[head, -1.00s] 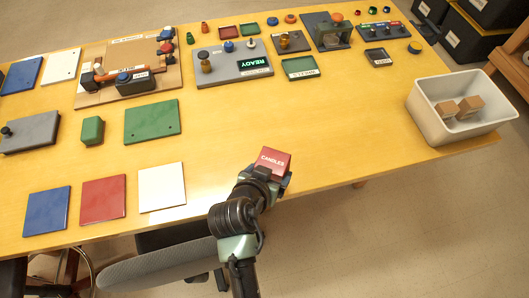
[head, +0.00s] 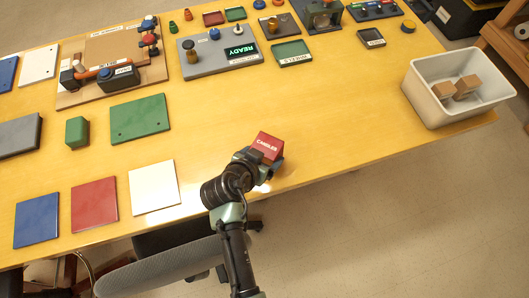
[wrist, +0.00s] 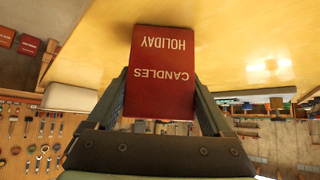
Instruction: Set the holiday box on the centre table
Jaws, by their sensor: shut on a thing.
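The holiday box is a red box (wrist: 163,75) lettered "HOLIDAY" and "CANDLES" in white. In the wrist view it sits between the two fingers of my gripper (wrist: 162,108), which is shut on it. In the head view the red box (head: 267,146) shows at the end of my gripper (head: 262,160), over the front part of a long yellow table (head: 300,110). I cannot tell whether the box touches the tabletop. Whether this is the centre table is not marked.
A white bin (head: 430,103) with brown blocks stands at the table's right end. Blue (head: 37,220), red (head: 94,205) and white (head: 153,187) plates lie front left. A green plate (head: 139,118) and devices lie behind. The right-middle tabletop is clear. A grey chair (head: 160,268) stands in front.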

